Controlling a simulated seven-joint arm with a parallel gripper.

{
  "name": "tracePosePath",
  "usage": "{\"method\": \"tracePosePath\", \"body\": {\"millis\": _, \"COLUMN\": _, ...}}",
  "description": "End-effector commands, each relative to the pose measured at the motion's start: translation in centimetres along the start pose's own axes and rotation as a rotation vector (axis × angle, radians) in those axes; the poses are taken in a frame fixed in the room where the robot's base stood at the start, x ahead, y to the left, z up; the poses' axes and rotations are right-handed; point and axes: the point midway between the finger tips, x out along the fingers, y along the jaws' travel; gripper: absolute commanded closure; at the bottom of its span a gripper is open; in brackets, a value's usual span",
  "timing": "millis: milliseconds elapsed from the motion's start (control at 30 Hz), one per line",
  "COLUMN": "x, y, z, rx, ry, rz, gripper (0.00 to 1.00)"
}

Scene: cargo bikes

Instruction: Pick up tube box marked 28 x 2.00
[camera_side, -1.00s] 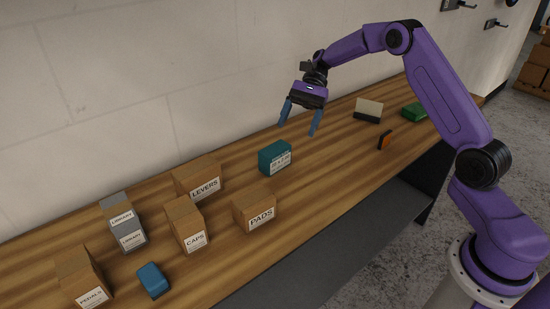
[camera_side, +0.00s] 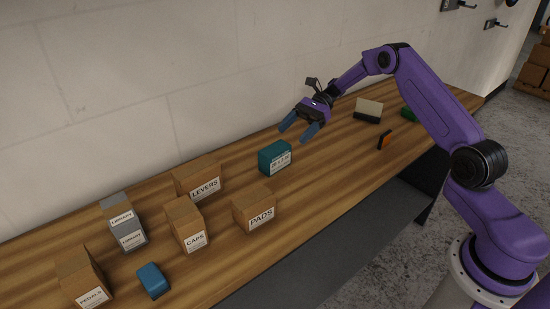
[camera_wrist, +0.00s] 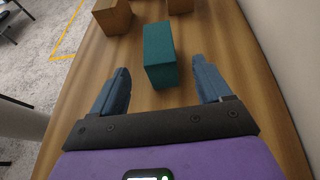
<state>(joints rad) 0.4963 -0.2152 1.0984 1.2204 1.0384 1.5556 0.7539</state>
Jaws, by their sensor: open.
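A teal box (camera_side: 274,158) with a white label stands upright on the wooden bench; its print is too small to read surely. It also shows in the wrist view (camera_wrist: 160,55), ahead of the fingertips and roughly between their lines. My gripper (camera_side: 300,131) is open and empty, up and to the right of the teal box in the side view, apart from it and tilted toward it. In the wrist view my gripper's two blue fingers (camera_wrist: 162,70) are spread wider than the box, with bare wood between them.
Cardboard boxes marked PADS (camera_side: 255,209), LEVERS (camera_side: 198,180) and CAPS (camera_side: 186,225) stand left of the teal box. Grey LIBRARY boxes (camera_side: 125,222) and a blue item (camera_side: 152,280) lie farther left. An orange-and-black item (camera_side: 385,140) is to the right. The wall (camera_side: 150,80) runs behind.

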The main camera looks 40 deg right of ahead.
Motion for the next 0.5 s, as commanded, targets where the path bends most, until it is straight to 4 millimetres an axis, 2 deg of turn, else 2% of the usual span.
{"method": "tracePosePath", "body": {"millis": 100, "x": 2.1, "y": 0.1, "z": 0.0, "rx": 0.000, "ry": -0.001, "rz": 0.003, "gripper": 0.22}}
{"method": "tracePosePath", "body": {"millis": 200, "x": 3.2, "y": 0.0, "z": 0.0, "rx": 0.000, "ry": -0.001, "rz": 0.002, "gripper": 0.22}}
{"method": "tracePosePath", "body": {"millis": 500, "x": 5.4, "y": 0.1, "z": 0.3, "rx": -0.001, "ry": -0.001, "rz": 0.003, "gripper": 0.22}}
